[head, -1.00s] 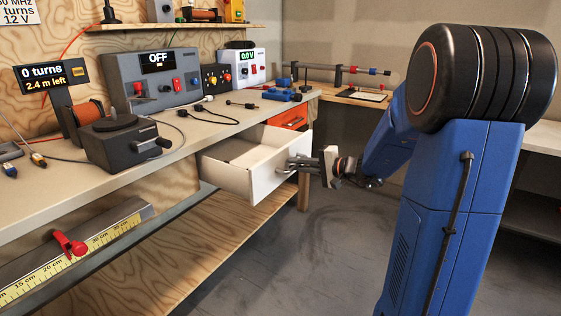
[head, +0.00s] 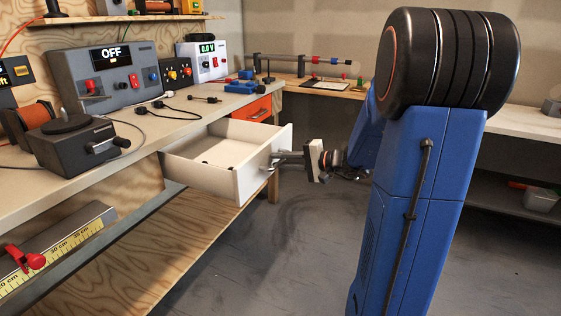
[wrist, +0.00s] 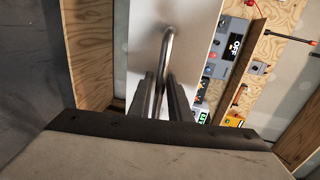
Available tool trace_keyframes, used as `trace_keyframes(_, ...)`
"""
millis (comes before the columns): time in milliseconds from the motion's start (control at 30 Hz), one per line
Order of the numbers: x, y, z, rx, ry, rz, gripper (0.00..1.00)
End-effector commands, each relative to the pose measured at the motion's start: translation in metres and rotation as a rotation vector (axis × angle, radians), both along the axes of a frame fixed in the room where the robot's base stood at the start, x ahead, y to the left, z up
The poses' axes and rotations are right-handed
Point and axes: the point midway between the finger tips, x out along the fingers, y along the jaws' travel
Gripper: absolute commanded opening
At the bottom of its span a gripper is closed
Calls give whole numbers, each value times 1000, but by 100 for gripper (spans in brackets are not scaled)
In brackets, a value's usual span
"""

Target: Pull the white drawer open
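The white drawer (head: 212,182) stands pulled well out from under the workbench in the head view. Its open top shows a pale interior with small dark items on the bottom. A metal bow handle (wrist: 167,48) is on its white front panel (wrist: 150,30), which faces my gripper in the wrist view. My gripper (head: 281,158) reaches the handle from the right. In the wrist view its two fingers (wrist: 163,92) lie on either side of the handle bar and appear closed on it. The exact finger contact is partly hidden.
The workbench (head: 135,150) holds a power supply (head: 105,75), a winder (head: 72,145) and cables. An orange drawer (head: 252,112) is shut beyond the white one. A lower plywood shelf (head: 150,255) runs beneath. The floor (head: 300,250) right of the drawer is clear.

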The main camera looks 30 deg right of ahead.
Motion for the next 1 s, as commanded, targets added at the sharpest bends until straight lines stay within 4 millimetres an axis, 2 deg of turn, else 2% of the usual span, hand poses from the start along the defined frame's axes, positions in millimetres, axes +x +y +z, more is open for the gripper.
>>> trace_keyframes(300,-1,-1,0,1,-1,0,18)
trace_keyframes(467,-8,-7,3,1,-2,-2,18)
trace_keyframes(1000,-69,-52,18,1,-1,-4,18)
